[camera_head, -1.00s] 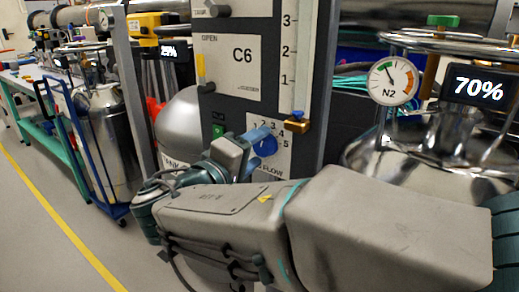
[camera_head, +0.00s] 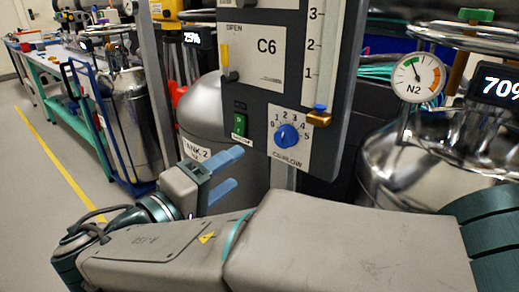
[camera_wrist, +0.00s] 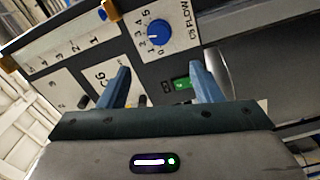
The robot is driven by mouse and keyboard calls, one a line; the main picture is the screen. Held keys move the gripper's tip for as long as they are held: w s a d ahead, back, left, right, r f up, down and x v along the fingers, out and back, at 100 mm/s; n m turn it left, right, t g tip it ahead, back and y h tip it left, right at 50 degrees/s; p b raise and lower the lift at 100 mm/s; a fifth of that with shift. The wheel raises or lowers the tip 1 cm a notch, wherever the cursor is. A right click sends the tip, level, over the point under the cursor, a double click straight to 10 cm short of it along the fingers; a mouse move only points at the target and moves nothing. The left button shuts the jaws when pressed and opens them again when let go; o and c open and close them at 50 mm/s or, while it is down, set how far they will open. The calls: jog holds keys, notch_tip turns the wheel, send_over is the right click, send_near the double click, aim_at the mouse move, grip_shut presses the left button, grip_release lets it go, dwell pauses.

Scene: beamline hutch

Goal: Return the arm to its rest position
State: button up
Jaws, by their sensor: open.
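My gripper (camera_head: 228,176) is open and empty, with its two blue fingers apart. In the head view it is low at the centre left, in front of the silver tank labelled TANK 2 (camera_head: 205,108) and below the grey C6 panel (camera_head: 315,75). My arm crosses the bottom of that view, with the elbow at lower left. In the wrist view the gripper (camera_wrist: 158,88) points at the C6 panel. The blue flow knob (camera_wrist: 158,32) shows beyond the fingers there, apart from them. In the head view the knob (camera_head: 287,135) is fully visible, its dial numbered 0 to 5.
A shiny dewar (camera_head: 440,165) with an N2 gauge (camera_head: 417,77) and a 70% display stands close on the right. A silver tank on a blue cart (camera_head: 130,115) stands at left. The floor beside the yellow line (camera_head: 55,155) is clear.

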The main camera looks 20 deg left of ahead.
jog(key=shift+s+a, duration=0.1)
jog(key=shift+s, duration=0.15)
jog(key=w+d+r+m+g+h+p, duration=0.1)
jog(key=w+d+m+g+p, duration=0.15)
jog(key=d+g+p, duration=0.55)
jog(key=w+d+r+m+g+h+p, duration=0.1)
jog(key=w+d+g+p, duration=0.3)
jog(key=d, duration=0.9)
jog(key=s+d+r+m+g+y+p, duration=0.1)
jog(key=s+d+r+m+y+p, duration=0.2)
jog(key=p, duration=0.5)
jog(key=s+d+r+m+y+p, duration=0.3)
jog(key=d+m+y+p, duration=0.1)
jog(key=d+p, duration=0.4)
jog(key=shift+s+r+g+y, duration=0.25)
jog(key=shift+g+y, duration=0.15)
jog(key=shift+y, duration=0.5)
